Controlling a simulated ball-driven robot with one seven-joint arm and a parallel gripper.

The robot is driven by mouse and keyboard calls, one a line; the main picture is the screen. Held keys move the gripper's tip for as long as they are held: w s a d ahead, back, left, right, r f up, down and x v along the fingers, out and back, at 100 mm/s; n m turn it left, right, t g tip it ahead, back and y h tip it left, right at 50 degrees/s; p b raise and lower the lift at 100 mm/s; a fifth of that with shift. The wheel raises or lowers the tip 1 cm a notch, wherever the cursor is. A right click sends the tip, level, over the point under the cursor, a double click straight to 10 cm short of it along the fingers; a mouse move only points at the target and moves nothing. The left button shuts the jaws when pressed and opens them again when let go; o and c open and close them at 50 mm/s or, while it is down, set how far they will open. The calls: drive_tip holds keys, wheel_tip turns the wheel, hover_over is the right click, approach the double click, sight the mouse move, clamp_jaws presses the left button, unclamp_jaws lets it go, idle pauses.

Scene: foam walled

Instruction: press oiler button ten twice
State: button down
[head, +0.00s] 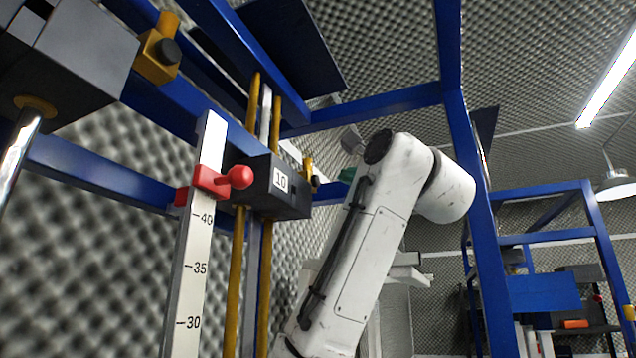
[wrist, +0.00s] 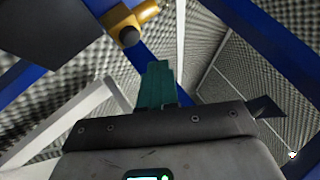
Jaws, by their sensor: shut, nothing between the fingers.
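The block labelled 10 (head: 283,187) is dark and rides on yellow vertical rods. A brass oiler (head: 308,166) with a small dark button (head: 316,183) sits at its right end. In the wrist view a brass oiler (wrist: 115,18) with a round dark button (wrist: 129,36) shows at the top, ahead and left of my fingertips. My gripper (wrist: 160,66) has teal fingers closed together, with nothing between them. In the head view a bit of teal (head: 347,175) shows just right of the oiler, mostly hidden by my arm. I see no contact with the button.
A white scale (head: 197,250) with a red clamp and knob (head: 238,177) stands left of the block. Another brass oiler (head: 157,56) with a black button is at the upper left. Blue frame posts (head: 470,170) and beams surround my arm. Grey foam covers the walls.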

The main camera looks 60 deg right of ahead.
drive_tip(key=shift+s+d, duration=0.15)
drive_tip(key=shift+s, duration=1.15)
idle(1.6)
